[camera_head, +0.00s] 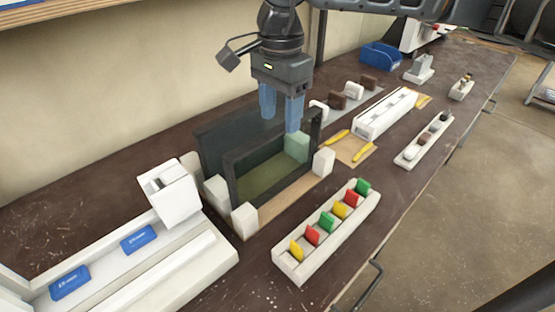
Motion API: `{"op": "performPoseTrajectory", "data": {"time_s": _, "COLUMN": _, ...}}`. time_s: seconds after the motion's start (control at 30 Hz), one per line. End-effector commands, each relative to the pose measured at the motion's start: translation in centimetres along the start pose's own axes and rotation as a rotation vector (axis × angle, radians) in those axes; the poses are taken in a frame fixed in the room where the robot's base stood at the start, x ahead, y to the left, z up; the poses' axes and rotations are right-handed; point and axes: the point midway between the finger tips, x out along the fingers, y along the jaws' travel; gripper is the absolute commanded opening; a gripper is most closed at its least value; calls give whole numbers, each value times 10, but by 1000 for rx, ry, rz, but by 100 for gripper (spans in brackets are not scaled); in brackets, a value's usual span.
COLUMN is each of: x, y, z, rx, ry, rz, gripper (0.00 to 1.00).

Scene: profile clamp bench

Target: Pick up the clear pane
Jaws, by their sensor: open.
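A dark rectangular frame (231,178) stands upright between white blocks on the bench. The area inside it looks greenish and see-through, which appears to be the clear pane (265,178); its exact edges are hard to tell. A pale green block (297,146) shows at its right end, apparently seen through it. A dark grey panel (222,135) stands just behind the frame. My gripper (280,122) points down with two blue fingers, open and empty, above the back panel and frame. The right finger overlaps the frame's top edge in the picture; I cannot tell whether it touches.
White corner blocks (244,220) surround the frame. A rack of coloured tabs (326,232) stands in front, a long white fixture with blue labels (180,265) at left. Yellow clips (361,152), a white profile (385,113) and a blue bin (380,56) lie to the right.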

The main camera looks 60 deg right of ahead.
Motion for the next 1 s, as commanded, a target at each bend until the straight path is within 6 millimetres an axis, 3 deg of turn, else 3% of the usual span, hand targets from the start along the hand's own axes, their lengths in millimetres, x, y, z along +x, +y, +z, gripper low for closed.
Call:
{"op": "performPoseTrajectory", "data": {"time_s": 0.4, "x": 46, "y": -1, "z": 5, "rx": 1, "ry": -3, "rz": 1, "gripper": 55}}
{"op": "performPoseTrajectory", "data": {"time_s": 0.67, "x": 49, "y": -1, "z": 4, "rx": 0, "ry": -1, "rz": -1, "gripper": 55}}
{"op": "performPoseTrajectory", "data": {"time_s": 1.0, "x": 49, "y": -1, "z": 4, "rx": 1, "ry": -2, "rz": -1, "gripper": 24}}
